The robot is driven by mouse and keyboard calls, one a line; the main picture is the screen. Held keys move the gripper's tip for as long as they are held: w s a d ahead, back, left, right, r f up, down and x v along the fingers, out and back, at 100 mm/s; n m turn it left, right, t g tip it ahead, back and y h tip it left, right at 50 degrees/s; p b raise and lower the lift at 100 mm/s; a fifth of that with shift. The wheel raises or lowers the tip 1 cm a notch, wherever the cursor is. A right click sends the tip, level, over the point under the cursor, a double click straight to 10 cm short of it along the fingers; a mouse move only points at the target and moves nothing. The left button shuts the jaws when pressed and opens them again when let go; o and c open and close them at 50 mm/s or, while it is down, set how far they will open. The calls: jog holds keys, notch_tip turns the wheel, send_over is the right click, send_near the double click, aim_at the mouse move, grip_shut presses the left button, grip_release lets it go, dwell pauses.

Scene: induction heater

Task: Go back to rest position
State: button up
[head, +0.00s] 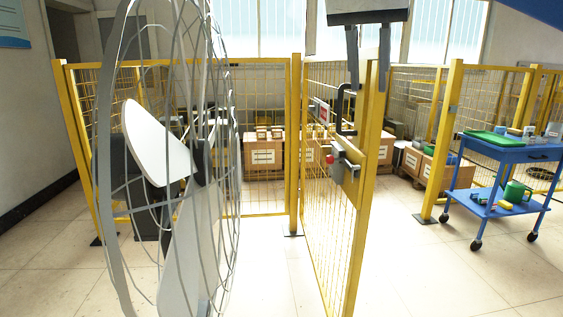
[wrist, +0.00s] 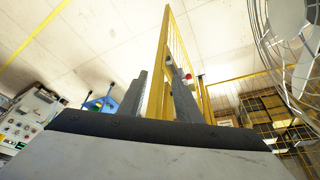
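My gripper (head: 368,88) hangs at the top of the head view, with its two grey fingers pointing down and apart. It is open, and nothing is seen held in it. In the wrist view the fingers of my gripper (wrist: 158,88) also stand apart. A yellow mesh gate (head: 335,180) stands ajar below the fingers. Its black handle (head: 343,112) is just under the left fingertip, and a latch box with a red button (head: 330,158) sits lower. Whether a finger touches the gate post cannot be told.
A large fan (head: 165,165) with a wire cage stands close at left; it also shows in the wrist view (wrist: 290,45). A blue cart (head: 505,155) stands at right. Yellow fencing (head: 270,140) and cardboard boxes (head: 262,160) are behind. Floor (head: 420,275) is clear at lower right.

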jog(key=s+d+f+n, duration=0.2)
jog(key=s+d+f, duration=0.2)
jog(key=f, duration=1.1)
jog(key=s+d+f+n+y, duration=0.1)
jog(key=s+d+f, duration=0.3)
jog(key=s+f, duration=0.4)
jog(key=s+d+f+n+t+y, duration=0.1)
jog(key=s+d+f, duration=0.3)
jog(key=f, duration=1.7)
jog(key=shift+s+d+f+n, duration=0.35)
jog(key=shift+s+n, duration=0.45)
jog(key=shift+s, duration=0.4)
